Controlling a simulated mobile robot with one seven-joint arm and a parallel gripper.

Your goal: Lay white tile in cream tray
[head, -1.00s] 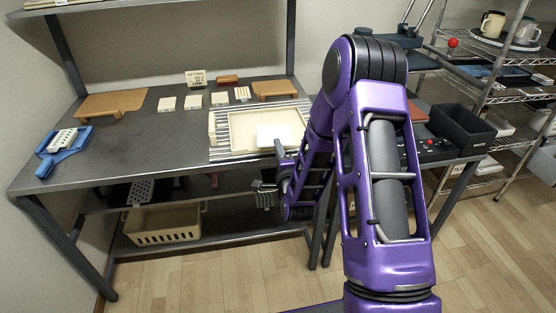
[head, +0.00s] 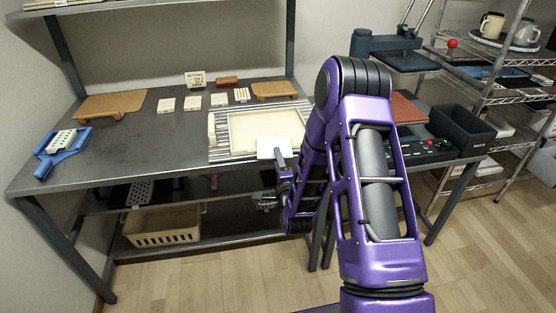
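The white tile (head: 272,147) is at the front right edge of the cream tray (head: 262,122), and it overlaps the tray's front rim in the view. My gripper (head: 279,156) is at the tile's front right edge and appears shut on it. The fingers are small and partly hidden by my arm, and the height of the tile above the tray is hard to tell. The tray lies on a ribbed metal rack at the right end of the table, and its visible inside looks empty.
Several small pale tiles (head: 193,102) stand in a row behind, beside a sign (head: 196,79). A press (head: 388,46) and black bin (head: 461,129) stand right. The table's middle is clear.

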